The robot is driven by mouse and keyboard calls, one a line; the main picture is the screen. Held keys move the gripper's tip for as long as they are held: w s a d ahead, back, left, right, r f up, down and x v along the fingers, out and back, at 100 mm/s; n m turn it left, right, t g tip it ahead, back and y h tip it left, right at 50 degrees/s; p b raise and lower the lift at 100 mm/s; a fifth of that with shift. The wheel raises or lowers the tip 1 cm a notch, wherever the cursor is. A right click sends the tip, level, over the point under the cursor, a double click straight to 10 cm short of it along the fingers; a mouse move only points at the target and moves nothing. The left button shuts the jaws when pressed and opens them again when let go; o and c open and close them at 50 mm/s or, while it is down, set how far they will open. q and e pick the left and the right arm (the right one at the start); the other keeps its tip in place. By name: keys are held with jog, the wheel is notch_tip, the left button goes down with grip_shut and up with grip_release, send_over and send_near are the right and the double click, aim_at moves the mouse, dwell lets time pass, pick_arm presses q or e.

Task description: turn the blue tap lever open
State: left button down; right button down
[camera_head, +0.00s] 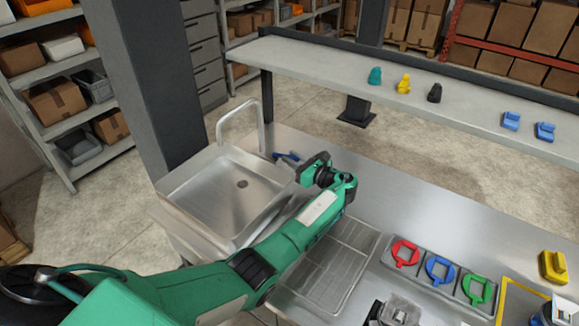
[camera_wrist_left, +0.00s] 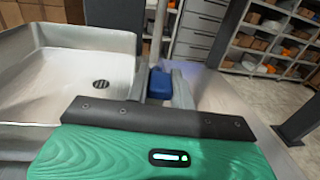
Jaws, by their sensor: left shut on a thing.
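The blue tap lever (camera_head: 287,156) is at the base of the curved metal tap (camera_head: 240,112), beside the sink (camera_head: 215,200). In the left wrist view the blue lever (camera_wrist_left: 160,84) sits between the grey fingers of my left gripper (camera_wrist_left: 161,88). In the head view my left gripper (camera_head: 300,163) reaches it from the right, on a green arm that passes in front of the sink's near corner. The gripper is shut on the lever, and its fingers hide part of it.
Red, blue and green ring holders (camera_head: 440,270) stand right of the drain tray (camera_head: 335,265). A yellow block (camera_head: 553,266) is at the far right. The back shelf (camera_head: 400,95) holds several small coloured items. The counter behind my left wrist is clear.

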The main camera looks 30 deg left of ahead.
pick_arm(q)
jog(key=shift+s+a+r+m+t+p, duration=0.1)
jog(key=shift+s+r+m+t+p, duration=0.25)
jog(key=shift+t+p, duration=0.35)
jog(key=t+p, duration=0.1)
jog(key=s+m+t+h+p, duration=0.1)
jog(key=p, duration=0.1)
jog(key=m+t+h+p, duration=0.1)
jog(key=shift+s+a+f+m+p, duration=0.15)
jog(key=shift+a+f+m+p, duration=0.1)
jog(key=shift+a+f+p, duration=0.05)
jog(key=c, duration=1.2)
grip_release()
pick_arm(e)
notch_tip(320, 180, up, 6)
jog(key=shift+s+d, duration=0.2)
jog(key=shift+s, duration=0.15)
pick_arm(q)
jog(key=b+v, duration=0.4)
jog(key=v, duration=0.9)
jog(key=shift+f, duration=0.2)
jog(key=shift+s+d+r, duration=0.1)
jog(key=shift+s+d, duration=0.15)
jog(key=shift+d, duration=0.1)
pick_arm(e)
notch_tip(320, 180, down, 4)
jog(key=shift+w+a, duration=0.1)
